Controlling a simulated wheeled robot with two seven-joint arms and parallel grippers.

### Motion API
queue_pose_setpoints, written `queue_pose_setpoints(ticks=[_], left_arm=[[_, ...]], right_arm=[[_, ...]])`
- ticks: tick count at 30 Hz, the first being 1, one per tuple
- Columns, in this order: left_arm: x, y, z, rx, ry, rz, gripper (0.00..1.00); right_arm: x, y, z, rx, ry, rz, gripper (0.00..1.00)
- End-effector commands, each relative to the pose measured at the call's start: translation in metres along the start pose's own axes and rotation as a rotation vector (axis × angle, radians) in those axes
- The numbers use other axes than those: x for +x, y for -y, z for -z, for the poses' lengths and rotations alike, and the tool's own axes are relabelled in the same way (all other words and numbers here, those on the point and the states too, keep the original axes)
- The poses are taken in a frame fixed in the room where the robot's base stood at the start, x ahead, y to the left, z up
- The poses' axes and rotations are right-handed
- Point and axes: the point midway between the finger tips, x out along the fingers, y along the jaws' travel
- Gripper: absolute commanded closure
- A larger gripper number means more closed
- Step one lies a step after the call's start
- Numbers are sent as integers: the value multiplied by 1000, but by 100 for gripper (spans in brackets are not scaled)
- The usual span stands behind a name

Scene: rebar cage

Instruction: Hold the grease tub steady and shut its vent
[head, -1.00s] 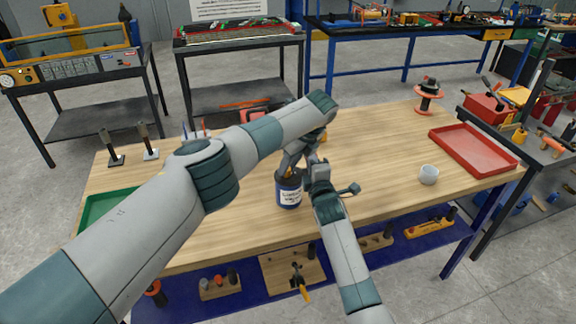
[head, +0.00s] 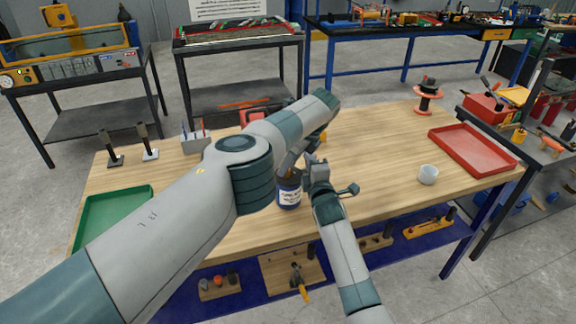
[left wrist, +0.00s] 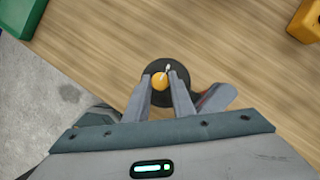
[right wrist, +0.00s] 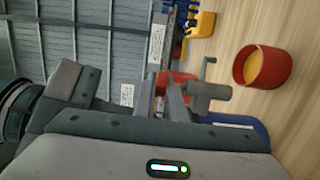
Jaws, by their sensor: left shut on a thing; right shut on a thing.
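The grease tub (head: 289,194) is a dark blue jar with a white label, upright near the front edge of the wooden bench. In the left wrist view its dark round lid (left wrist: 184,70) shows from above, with an orange knob and a small pale pointer. My left gripper (head: 304,152) reaches down over the tub; its fingers (left wrist: 162,78) are shut on the orange vent knob. My right gripper (head: 308,172) is at the tub's right side, shut on the tub; the arms partly hide the contact. Its fingers (right wrist: 167,76) look closed in the right wrist view.
A green tray (head: 85,225) lies at the bench's left, a red tray (head: 470,170) at its right. A pen holder (head: 193,144) is behind my left arm.

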Motion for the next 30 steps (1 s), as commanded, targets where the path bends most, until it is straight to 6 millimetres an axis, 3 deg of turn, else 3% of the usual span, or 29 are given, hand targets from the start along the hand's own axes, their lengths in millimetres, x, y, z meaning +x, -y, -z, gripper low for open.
queue_pose_setpoints(ticks=[3,4,6,20,30], left_arm=[[0,-1,2,2,-4,-5,100],[0,-1,2,2,-4,-5,71],[0,-1,2,2,-3,-4,59],[-4,0,0,1,-1,0,59],[-32,0,-1,3,1,1,59]], right_arm=[[0,0,-1,0,2,1,100],[0,0,-1,0,2,1,100],[0,0,-1,-1,2,1,100],[0,0,-1,-1,1,1,100],[0,0,-1,-1,1,1,100]])
